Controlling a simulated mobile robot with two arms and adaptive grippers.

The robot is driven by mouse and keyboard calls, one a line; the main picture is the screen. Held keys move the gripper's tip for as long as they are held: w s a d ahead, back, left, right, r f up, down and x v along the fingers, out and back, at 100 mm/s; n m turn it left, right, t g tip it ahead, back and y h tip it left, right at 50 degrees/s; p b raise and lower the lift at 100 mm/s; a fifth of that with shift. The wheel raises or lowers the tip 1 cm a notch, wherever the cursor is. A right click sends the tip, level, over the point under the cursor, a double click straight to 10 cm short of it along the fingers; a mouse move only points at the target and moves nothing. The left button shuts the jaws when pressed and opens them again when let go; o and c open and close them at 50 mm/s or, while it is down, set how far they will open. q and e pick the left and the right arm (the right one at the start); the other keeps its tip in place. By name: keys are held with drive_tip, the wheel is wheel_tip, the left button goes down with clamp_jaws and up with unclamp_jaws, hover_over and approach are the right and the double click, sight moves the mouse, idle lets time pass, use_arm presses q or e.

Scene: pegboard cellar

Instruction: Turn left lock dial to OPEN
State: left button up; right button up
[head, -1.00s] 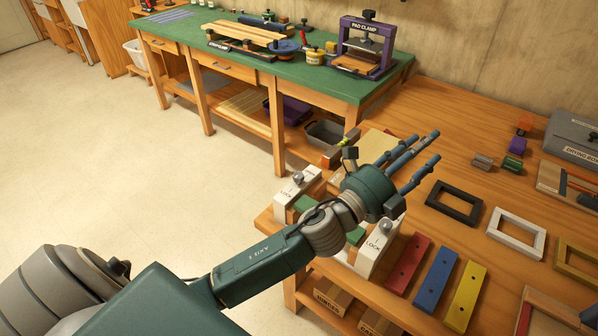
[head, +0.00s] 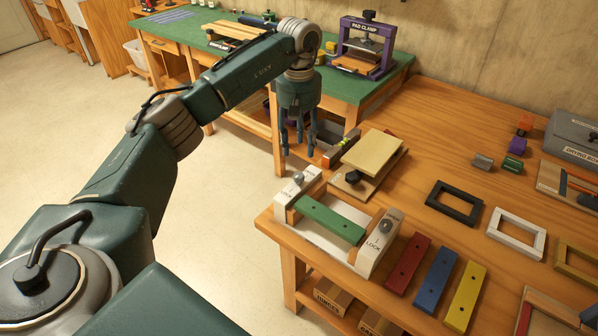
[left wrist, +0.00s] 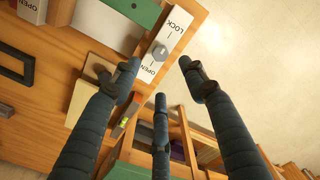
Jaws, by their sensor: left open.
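The left lock dial (head: 298,178) is a small grey knob on the white left end block (head: 286,192) of a jig. In the left wrist view the dial (left wrist: 160,52) sits between the words LOCK and OPEN; I cannot tell which its pointer faces. A green bar (head: 330,220) spans the jig to the right block with its own grey dial (head: 385,226). My left gripper (head: 299,145) is open and empty, its three fingers pointing down, above and behind the left dial in the head view, apart from it. My right gripper is out of view.
A sanding-type block and pale board (head: 373,153) lie just behind the jig, beside a spirit level (head: 341,148). Red, blue and yellow bars (head: 435,279) lie right of it, with picture frames (head: 454,203) beyond. The green bench (head: 350,88) stands behind.

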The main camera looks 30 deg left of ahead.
sight(299, 176)
use_arm(q)
wheel_tip(299, 176, down, 11)
drive_tip(key=shift+r+p, duration=0.15)
drive_tip(key=shift+p, duration=0.65)
